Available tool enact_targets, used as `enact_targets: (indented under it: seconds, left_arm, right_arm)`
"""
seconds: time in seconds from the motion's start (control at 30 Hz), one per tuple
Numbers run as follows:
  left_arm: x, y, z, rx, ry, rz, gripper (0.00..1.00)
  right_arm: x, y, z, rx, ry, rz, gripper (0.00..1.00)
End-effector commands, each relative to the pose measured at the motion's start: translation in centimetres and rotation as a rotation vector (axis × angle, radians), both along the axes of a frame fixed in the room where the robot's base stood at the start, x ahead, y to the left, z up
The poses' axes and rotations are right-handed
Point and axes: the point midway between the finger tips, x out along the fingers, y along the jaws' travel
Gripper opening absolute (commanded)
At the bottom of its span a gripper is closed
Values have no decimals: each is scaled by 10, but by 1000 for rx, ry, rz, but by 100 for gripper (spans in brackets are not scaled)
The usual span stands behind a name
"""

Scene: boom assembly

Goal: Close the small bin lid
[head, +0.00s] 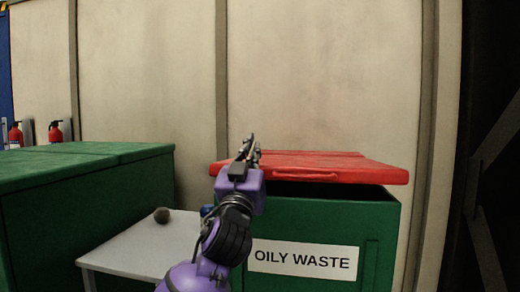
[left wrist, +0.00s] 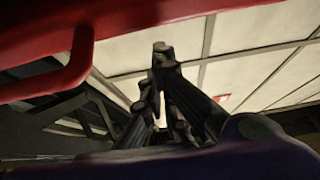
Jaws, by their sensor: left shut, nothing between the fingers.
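A green bin (head: 385,225) labelled OILY WASTE stands at the right in the head view. Its red lid (head: 350,165) is nearly level, with a dark gap between its front edge and the bin body, so it is not fully down. A red handle (head: 318,176) runs along the lid's front edge. My left gripper (head: 250,142) is shut and empty, at the lid's left part in the picture; I cannot tell whether it touches. In the left wrist view the shut fingers (left wrist: 160,55) point up, just below the red lid (left wrist: 190,18), right of its handle (left wrist: 78,65). My right gripper is not in view.
A larger green container (head: 90,200) stands at the left. A low white table (head: 135,250) with a small dark round object (head: 161,215) lies between it and the bin. Two red fire extinguishers (head: 56,132) are by the pale wall (head: 150,70). Dark metal beams stand at the far right.

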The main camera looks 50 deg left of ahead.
Motion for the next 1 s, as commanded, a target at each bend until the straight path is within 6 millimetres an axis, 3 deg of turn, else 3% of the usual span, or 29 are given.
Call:
enact_targets:
  seconds: [0.03, 0.2, 0.33, 0.6, 1.0]
  left_arm:
    - [1, 0, -23, 9, -11, 1, 0]
    - [-3, -3, -51, 49, -59, 1, 0]
    - [-5, -5, -65, 73, -86, 0, 0]
    - [-7, -6, -78, 94, -114, 0, 0]
    - [-6, -4, -83, 89, -111, 1, 0]
  right_arm:
    - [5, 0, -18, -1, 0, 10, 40]
    - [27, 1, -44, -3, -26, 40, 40]
    - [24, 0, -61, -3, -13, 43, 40]
    - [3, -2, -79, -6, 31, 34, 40]
    - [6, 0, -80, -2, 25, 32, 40]
